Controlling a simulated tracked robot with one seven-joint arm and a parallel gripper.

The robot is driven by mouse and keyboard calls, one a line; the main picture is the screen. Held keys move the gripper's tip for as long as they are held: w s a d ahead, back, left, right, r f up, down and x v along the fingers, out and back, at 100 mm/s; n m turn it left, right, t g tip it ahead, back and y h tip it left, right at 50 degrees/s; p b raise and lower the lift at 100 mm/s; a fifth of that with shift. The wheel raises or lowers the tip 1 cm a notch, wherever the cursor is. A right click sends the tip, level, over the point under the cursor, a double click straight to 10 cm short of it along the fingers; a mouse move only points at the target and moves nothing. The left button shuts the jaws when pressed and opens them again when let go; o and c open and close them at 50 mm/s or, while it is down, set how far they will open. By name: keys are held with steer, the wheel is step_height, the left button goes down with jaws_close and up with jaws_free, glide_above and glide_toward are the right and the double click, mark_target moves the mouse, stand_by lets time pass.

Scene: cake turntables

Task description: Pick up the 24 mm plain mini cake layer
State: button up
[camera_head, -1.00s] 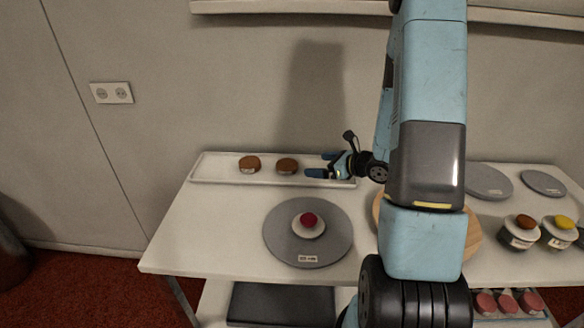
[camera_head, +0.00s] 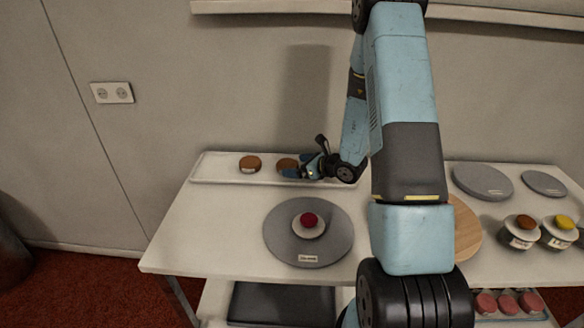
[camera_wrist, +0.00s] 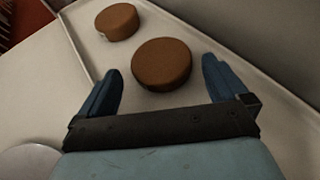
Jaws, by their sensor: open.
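Two brown cake layers lie on the long white tray (camera_head: 222,182) at the back of the table. The left layer (camera_head: 250,163) bears a small pale label; it also shows in the wrist view (camera_wrist: 117,21). The right layer (camera_head: 287,164) is partly covered by my gripper in the head view. In the wrist view this layer (camera_wrist: 161,64) lies just beyond and between my open fingertips. My gripper (camera_wrist: 162,82) is open and empty. I cannot read the labels, so I cannot tell which layer is the 24 mm one.
A grey turntable (camera_head: 283,247) with a white disc and a dark red topping stands in front. A round wooden board (camera_head: 466,232) is partly behind my arm. Grey discs (camera_head: 482,181) and labelled pots (camera_head: 520,236) stand at the right. A wall rises behind the tray.

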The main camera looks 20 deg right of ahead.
mark_target(292, 166)
steer(key=x, duration=0.3)
steer(key=shift+w+a+f, duration=0.1)
steer(key=shift+w+a, duration=0.05)
steer(key=shift+a, duration=0.1)
steer(key=shift+d+f, duration=0.1)
steer(key=c, duration=0.9)
steer(key=shift+o, duration=0.2)
